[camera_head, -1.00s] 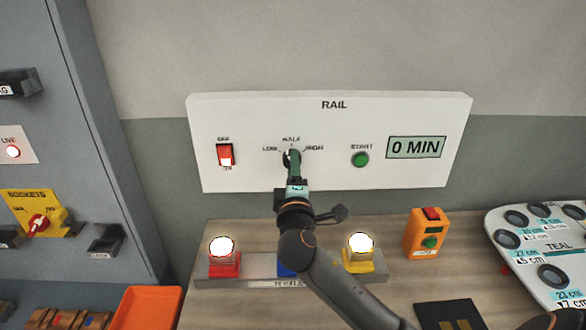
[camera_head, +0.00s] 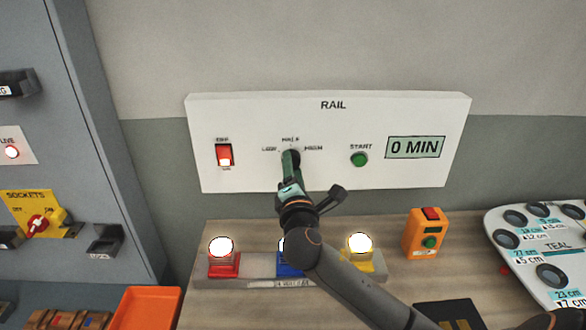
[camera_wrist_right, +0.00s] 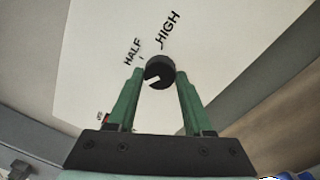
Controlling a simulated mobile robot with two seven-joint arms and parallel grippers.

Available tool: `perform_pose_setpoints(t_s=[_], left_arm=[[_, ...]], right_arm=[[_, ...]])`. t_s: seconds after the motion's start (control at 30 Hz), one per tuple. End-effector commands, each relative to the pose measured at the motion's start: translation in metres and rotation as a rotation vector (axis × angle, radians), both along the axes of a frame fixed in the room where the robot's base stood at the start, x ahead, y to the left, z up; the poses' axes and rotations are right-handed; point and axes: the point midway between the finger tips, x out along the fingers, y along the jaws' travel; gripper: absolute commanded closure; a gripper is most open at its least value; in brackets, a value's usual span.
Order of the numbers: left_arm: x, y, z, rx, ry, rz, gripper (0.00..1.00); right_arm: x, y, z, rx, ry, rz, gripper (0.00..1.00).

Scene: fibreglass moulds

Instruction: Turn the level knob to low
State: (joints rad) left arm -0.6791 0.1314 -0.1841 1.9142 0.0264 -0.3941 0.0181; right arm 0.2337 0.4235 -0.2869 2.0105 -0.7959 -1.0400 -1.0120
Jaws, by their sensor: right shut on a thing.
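The level knob (camera_head: 292,157) is a dark round knob on the white RAIL panel (camera_head: 300,101), with LOW to its left, HALF above and HIGH to its right. My right gripper (camera_head: 290,163) is shut on the knob, its green fingers on either side of it. In the right wrist view the black knob (camera_wrist_right: 159,72) sits between the fingertips of the right gripper (camera_wrist_right: 158,82). A white mark on the knob's face points to the lower left there, away from HIGH and beside the left finger. HALF and HIGH are readable there; LOW is not visible. My left gripper is not in view.
The panel also has a lit red rocker switch (camera_head: 225,155), a green START button (camera_head: 359,159) and a display (camera_head: 415,147) reading 0 MIN. Below stand a red-based lamp (camera_head: 222,258), a yellow-based lamp (camera_head: 359,254) and an orange button box (camera_head: 425,233).

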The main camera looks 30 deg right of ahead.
Motion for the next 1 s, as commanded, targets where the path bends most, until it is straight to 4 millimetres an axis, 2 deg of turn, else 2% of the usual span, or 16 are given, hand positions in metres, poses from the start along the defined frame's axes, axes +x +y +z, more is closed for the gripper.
perform_pose_setpoints(t_s=[0.37,0.4,0.67,1.0], left_arm=[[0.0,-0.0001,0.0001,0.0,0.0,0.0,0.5],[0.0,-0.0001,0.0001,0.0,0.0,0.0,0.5],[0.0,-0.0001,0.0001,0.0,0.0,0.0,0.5],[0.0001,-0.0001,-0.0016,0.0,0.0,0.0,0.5]], right_arm=[[0.0003,0.0,0.0014,-0.009,0.0,0.0,1.0],[0.0003,0.0,0.0014,-0.009,0.0,0.0,0.47],[0.0001,0.0,0.0007,-0.006,0.001,0.001,0.19],[-0.005,0.0035,-0.0009,-0.004,0.001,0.002,0.19]])
